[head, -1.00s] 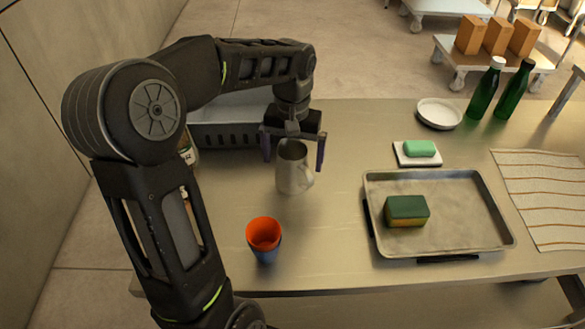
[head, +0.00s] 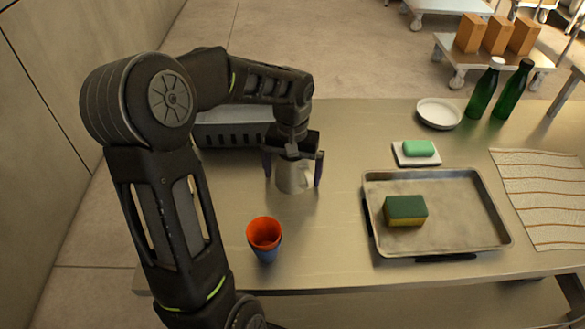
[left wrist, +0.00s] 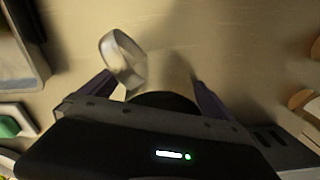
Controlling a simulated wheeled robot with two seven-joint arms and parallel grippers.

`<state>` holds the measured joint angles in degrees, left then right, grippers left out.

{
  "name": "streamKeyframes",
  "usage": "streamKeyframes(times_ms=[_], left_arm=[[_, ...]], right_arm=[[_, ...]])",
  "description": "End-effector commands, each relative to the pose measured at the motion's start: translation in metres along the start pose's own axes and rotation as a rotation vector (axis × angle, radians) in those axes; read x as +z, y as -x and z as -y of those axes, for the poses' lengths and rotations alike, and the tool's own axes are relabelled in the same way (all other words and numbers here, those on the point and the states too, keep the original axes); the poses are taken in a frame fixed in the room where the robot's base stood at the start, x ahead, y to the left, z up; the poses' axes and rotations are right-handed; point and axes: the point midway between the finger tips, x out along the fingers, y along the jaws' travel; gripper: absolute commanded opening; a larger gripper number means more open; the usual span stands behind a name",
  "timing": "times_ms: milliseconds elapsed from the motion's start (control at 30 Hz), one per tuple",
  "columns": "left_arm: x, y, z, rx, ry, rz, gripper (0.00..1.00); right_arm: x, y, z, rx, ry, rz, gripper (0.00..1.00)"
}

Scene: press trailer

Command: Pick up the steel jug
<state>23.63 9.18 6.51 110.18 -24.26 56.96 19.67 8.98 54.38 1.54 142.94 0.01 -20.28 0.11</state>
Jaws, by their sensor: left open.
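The steel jug (head: 294,178) stands upright on the table, in the middle left of the head view. My left gripper (head: 293,176) is open and has come down over the jug, with one finger on each side of it; the palm hides the jug's top. In the left wrist view the jug (left wrist: 168,75) lies between the two open fingers (left wrist: 158,92), and its handle (left wrist: 121,58) points up and left. I cannot tell whether either finger touches the jug. My right gripper is not in view.
Stacked orange and blue cups (head: 264,236) stand in front of the jug. A metal tray (head: 455,235) with a sponge (head: 406,210) lies to the right. A grey crate (head: 232,130) stands behind my left arm. Table between jug and tray is clear.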

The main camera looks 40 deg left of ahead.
Motion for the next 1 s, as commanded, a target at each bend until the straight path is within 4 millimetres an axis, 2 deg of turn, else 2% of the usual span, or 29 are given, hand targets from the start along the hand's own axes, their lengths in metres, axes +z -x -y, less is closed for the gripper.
streamKeyframes(times_ms=[233, 1000], left_arm=[[-0.0001, 0.0003, 0.0000, 0.000, 0.000, 0.000, 0.99], [0.0000, 0.0003, 0.0000, 0.000, 0.000, 0.000, 0.36]], right_arm=[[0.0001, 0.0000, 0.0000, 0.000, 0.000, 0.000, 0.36], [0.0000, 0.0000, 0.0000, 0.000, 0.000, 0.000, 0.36]])
